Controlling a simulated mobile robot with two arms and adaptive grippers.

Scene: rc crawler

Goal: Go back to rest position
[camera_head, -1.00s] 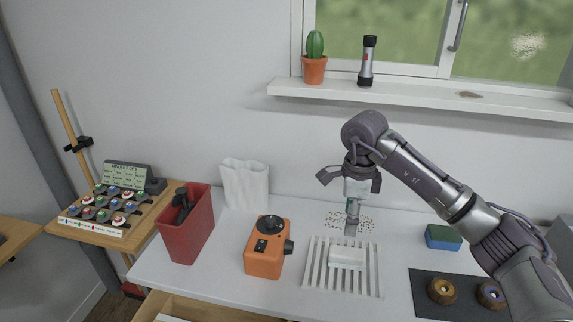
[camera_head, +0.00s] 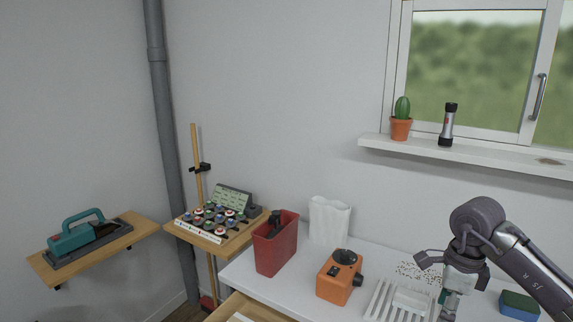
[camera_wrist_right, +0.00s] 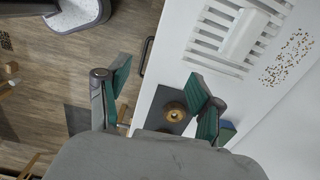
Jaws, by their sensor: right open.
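My right gripper (camera_head: 450,297) hangs from its arm at the lower right of the head view, in front of the speckled patch and near the right side of the white slatted rack (camera_head: 380,305). In the right wrist view my right gripper (camera_wrist_right: 158,85) has its two green-padded fingers spread wide, with nothing between them. The table edge and the floor show beyond the fingers. My left gripper is in neither view.
The white table holds a red bin (camera_head: 276,246), an orange device (camera_head: 339,279), a white bag-like vase (camera_head: 329,220) and a blue-green sponge (camera_head: 519,304). A drawer (camera_head: 250,308) is open at the front. A cactus (camera_head: 402,118) and flashlight (camera_head: 447,125) stand on the sill.

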